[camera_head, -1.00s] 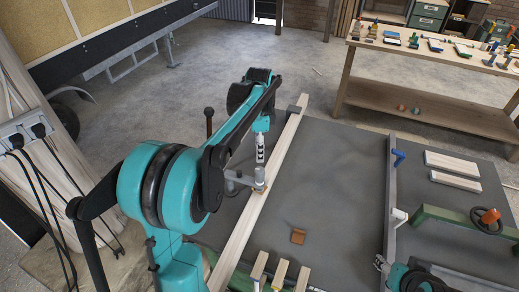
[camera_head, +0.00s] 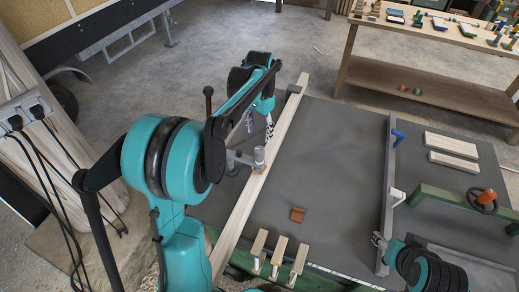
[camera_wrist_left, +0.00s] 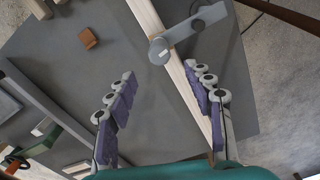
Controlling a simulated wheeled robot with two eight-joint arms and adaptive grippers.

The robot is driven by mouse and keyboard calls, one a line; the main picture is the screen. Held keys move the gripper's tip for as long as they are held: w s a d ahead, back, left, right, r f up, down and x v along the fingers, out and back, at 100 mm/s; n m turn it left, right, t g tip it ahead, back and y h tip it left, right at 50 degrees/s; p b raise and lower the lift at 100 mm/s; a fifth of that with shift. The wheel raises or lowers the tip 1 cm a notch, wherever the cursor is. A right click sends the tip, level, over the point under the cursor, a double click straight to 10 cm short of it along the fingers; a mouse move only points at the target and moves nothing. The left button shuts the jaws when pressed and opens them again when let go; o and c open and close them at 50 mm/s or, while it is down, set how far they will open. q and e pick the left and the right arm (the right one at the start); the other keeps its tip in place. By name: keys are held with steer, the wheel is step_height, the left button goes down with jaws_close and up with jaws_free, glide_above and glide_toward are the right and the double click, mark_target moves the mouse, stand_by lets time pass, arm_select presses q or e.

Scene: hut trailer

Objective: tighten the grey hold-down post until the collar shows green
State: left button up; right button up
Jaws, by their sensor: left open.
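The grey hold-down post (camera_head: 259,155) stands upright at the end of a grey arm (camera_head: 238,157) over the long pale board (camera_head: 240,222). A small brownish piece shows at its foot; I see no green on it. In the left wrist view the post's round top (camera_wrist_left: 159,50), with a small white mark, lies just beyond my fingertips. My left gripper (camera_head: 260,126) is open and empty, close above the post; its spread fingers (camera_wrist_left: 160,72) show in the wrist view. My right gripper (camera_head: 378,240) is low at the right, too small to tell its state.
A small brown block (camera_head: 298,214) lies on the dark bench top (camera_head: 335,150). Several wooden-handled clamps stand at the front edge (camera_head: 276,250). A dark upright handle (camera_head: 208,100) stands behind my left arm.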

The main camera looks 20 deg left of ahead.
mark_target(259, 149)
arm_select(q)
steer(key=n, duration=0.2)
steer(key=f+n, duration=0.1)
steer(key=n, duration=0.5)
steer(key=shift+f, duration=0.15)
steer(key=n, duration=0.3)
steer(key=f+n, duration=0.1)
steer(key=n, duration=0.2)
steer(key=shift+p, duration=0.3)
steer(key=shift+f, duration=0.2)
step_height(259, 149, down, 8)
steer(key=shift+r+b, duration=0.25)
steer(key=shift+b, duration=0.75)
steer(key=c, duration=1.2)
